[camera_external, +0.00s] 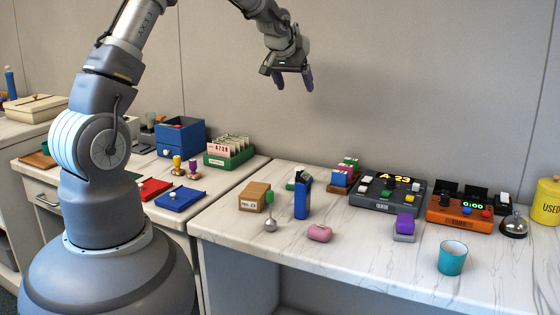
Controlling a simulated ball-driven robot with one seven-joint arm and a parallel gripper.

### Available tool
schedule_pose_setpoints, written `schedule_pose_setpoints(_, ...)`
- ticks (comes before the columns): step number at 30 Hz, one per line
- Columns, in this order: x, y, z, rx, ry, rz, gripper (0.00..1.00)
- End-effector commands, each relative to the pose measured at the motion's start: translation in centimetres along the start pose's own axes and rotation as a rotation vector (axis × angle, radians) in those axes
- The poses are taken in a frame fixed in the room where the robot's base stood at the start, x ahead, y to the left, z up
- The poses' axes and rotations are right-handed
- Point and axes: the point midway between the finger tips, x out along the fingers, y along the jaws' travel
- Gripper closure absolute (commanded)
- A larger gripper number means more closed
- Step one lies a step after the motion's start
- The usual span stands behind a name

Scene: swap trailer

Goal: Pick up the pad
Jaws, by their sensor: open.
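My gripper (294,82) is open and empty. It hangs in the air high above the right counter, with its fingers pointing down. Two flat, pad-like things lie on the left counter near my base: a red one (154,188) and a blue one (181,199), each with a small pale knob or clasp. I cannot tell which of them is the pad. Both are far below and to the left of my gripper, and nothing touches them. My arm column partly hides the left end of the red one.
A yellow stamp-like piece (177,164) and a purple one (193,169) stand behind the pads. Behind are a blue drawer box (181,137) and a green card tray (229,151). The right counter (380,265) holds a cardboard box (255,197), consoles and a teal cup (452,259).

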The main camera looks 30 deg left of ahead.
Motion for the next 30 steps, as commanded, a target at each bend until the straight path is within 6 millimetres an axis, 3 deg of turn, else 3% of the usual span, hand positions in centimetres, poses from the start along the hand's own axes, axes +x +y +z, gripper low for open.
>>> schedule_pose_setpoints(1,3.6,0.7,2.7,0.005,-0.082,-0.006,0.15)
schedule_pose_setpoints(3,7.6,1.4,6.4,0.009,-0.168,-0.016,0.15)
schedule_pose_setpoints(6,11.2,2.0,10.4,0.011,-0.250,-0.026,0.15)
schedule_pose_setpoints(9,13.1,2.2,12.6,0.014,-0.290,-0.032,0.15)
schedule_pose_setpoints(25,20.2,2.4,15.4,0.013,-0.298,-0.034,0.15)
schedule_pose_setpoints(30,20.8,2.4,15.4,0.013,-0.296,-0.033,0.15)
